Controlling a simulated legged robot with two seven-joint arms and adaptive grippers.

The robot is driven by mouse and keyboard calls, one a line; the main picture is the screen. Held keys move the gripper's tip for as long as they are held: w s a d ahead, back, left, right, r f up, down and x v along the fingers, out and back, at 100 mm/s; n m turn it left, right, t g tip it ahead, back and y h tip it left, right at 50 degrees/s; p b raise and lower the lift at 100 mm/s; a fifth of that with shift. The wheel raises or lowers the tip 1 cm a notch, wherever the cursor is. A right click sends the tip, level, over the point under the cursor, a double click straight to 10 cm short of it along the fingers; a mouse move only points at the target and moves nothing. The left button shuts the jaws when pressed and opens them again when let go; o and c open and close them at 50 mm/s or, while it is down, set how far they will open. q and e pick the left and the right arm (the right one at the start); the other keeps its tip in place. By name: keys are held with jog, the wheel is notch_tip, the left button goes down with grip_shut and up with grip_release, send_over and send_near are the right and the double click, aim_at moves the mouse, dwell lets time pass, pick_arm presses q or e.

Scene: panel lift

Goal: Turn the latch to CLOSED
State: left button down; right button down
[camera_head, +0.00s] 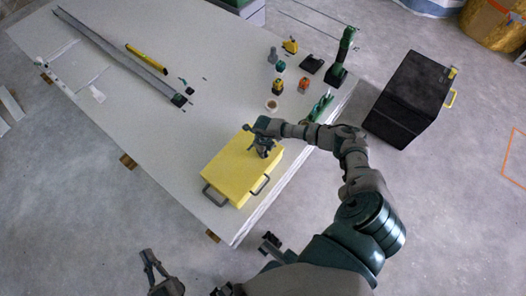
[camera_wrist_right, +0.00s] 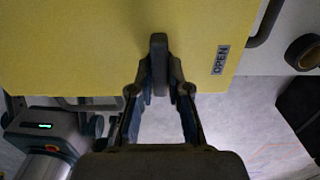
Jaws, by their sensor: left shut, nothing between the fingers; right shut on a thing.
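A yellow panel (camera_head: 232,172) with two dark handles lies at the near end of the white table. My right gripper (camera_head: 262,147) is over the panel's far right part. In the right wrist view the fingers are shut on the dark latch (camera_wrist_right: 158,52), a narrow bar standing out against the yellow face. An OPEN label (camera_wrist_right: 221,60) is on the panel to the right of the latch, apart from it. No CLOSED label shows. My left gripper (camera_head: 148,256) is shut and empty, low in the head view, off the table's near side.
The white table (camera_head: 150,110) holds a long metal rail (camera_head: 110,45), a yellow tool (camera_head: 147,58) and several small tools at the right edge. A black box (camera_head: 408,98) stands on the floor at right. The table's middle is mostly clear.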

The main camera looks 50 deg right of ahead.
jog(key=shift+d, duration=0.1)
jog(key=c, duration=1.1)
grip_release()
jog(key=shift+r, duration=0.3)
notch_tip(320, 180, up, 11)
jog(key=shift+r, duration=0.1)
